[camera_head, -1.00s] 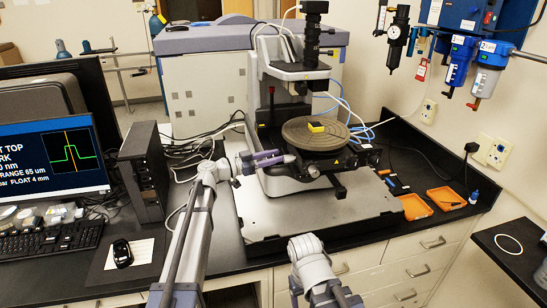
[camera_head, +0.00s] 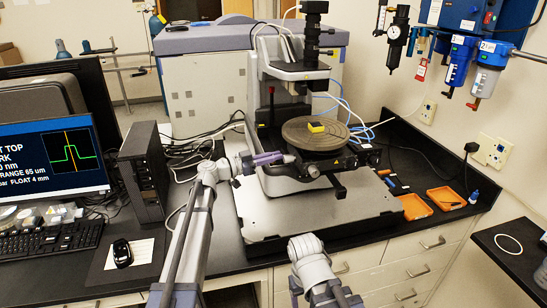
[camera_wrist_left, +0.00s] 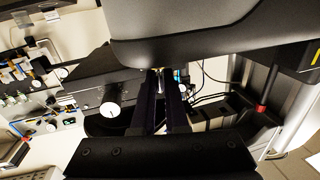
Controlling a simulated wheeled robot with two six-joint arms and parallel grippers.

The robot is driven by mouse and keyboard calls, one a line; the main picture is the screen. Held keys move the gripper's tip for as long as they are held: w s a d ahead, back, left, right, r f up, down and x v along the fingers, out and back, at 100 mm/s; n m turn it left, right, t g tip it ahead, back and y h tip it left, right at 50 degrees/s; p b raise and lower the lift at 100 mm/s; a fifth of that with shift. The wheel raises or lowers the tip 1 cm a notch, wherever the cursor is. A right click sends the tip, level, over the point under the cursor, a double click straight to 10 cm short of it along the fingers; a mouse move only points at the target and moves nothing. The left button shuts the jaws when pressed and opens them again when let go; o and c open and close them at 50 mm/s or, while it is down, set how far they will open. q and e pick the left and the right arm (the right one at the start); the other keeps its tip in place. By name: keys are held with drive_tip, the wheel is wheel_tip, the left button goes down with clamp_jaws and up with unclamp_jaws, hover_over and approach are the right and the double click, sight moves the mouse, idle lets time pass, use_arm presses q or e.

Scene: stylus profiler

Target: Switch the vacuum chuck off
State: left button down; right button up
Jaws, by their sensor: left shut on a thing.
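My left gripper (camera_head: 288,158) reaches in from the left, below and in front of the chuck, at the stage's front left. Its fingers are shut on a small part there, which looks like the vacuum switch. In the left wrist view the fingers (camera_wrist_left: 164,80) run away from the camera, and a small pale piece shows between their tips. The fingers hide most of it, so its setting cannot be told. My right gripper is not in view.
The bare base plate (camera_head: 290,212) lies below the stage. The microscope column (camera_head: 312,45) rises behind the chuck. Orange trays (camera_head: 445,198) stand at the right. A computer tower (camera_head: 145,172) and a monitor (camera_head: 55,155) stand at the left. A white knob (camera_wrist_left: 110,109) shows in the left wrist view.

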use_arm(q)
drive_tip(key=shift+w+a+n, duration=0.1)
drive_tip(key=shift+w+n, duration=0.05)
drive_tip(key=shift+n, duration=0.55)
drive_tip(key=c, duration=0.9)
unclamp_jaws()
drive_tip(key=shift+c, duration=0.2)
drive_tip(key=v, duration=0.7)
drive_tip(key=shift+s+a+p, duration=0.25)
drive_tip(key=shift+a+p, duration=0.05)
drive_tip(key=shift+a, duration=0.05)
drive_tip(key=shift+r, duration=0.15)
